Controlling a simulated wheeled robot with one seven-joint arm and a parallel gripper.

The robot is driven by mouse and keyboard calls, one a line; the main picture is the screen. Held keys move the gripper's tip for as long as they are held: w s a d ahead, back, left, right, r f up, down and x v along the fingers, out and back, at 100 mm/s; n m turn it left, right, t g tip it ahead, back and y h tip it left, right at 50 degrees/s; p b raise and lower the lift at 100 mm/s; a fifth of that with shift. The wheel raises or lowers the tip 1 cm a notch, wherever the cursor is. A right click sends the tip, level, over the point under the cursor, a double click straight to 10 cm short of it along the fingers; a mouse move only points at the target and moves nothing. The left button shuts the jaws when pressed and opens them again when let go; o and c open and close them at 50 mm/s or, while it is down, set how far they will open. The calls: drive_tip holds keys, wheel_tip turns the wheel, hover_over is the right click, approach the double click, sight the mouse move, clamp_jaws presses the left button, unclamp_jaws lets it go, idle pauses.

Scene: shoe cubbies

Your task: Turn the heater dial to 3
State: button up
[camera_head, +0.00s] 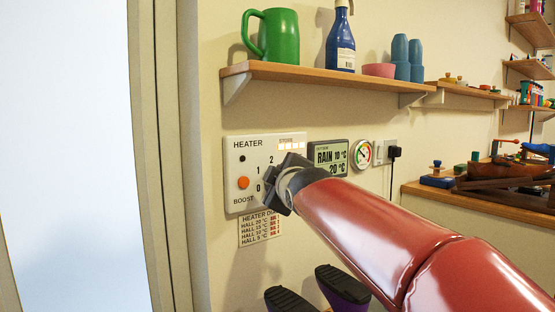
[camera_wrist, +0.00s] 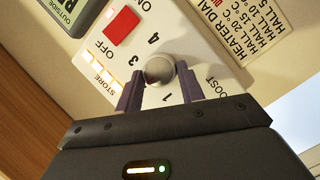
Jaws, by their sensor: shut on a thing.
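The white heater panel (camera_head: 241,146) is on the wall, with printed 0, 1 and 2, an orange button and a STORE strip. My gripper (camera_head: 284,186) is against its lower right and hides the dial there. In the wrist view, the round grey heater dial (camera_wrist: 159,69) sits between the two dark fingers of my gripper (camera_wrist: 160,84), which are shut on it. Printed 1, 3 and 4 show around the dial; the gripper covers part of the scale. I cannot make out a pointer mark on the dial.
A red ON/OFF switch (camera_wrist: 122,26) is close to the dial. A label (camera_head: 260,228) hangs below the panel; a weather display (camera_head: 328,157) and round gauge (camera_head: 361,153) are to its right. A shelf (camera_head: 320,76) with a green mug (camera_head: 277,37) is above.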

drive_tip(key=shift+w+d+r+m+g+y+b, duration=0.15)
drive_tip(key=shift+m+g+y, duration=0.5)
drive_tip(key=shift+m, duration=0.85)
drive_tip(key=shift+d+r+m+g+y+b, duration=0.15)
drive_tip(key=shift+m+g+y, duration=0.35)
drive_tip(key=shift+m+g, duration=0.7)
drive_tip(key=shift+w+d+m+g+y+b, duration=0.15)
drive_tip(key=shift+m+g+y, duration=0.35)
drive_tip(key=shift+m, duration=1.3)
drive_tip(key=o, duration=1)
drive_tip(key=v, duration=0.7)
drive_tip(key=shift+s+d+b, duration=0.2)
drive_tip(key=shift+s+b, duration=0.15)
drive_tip(key=shift+b, duration=0.1)
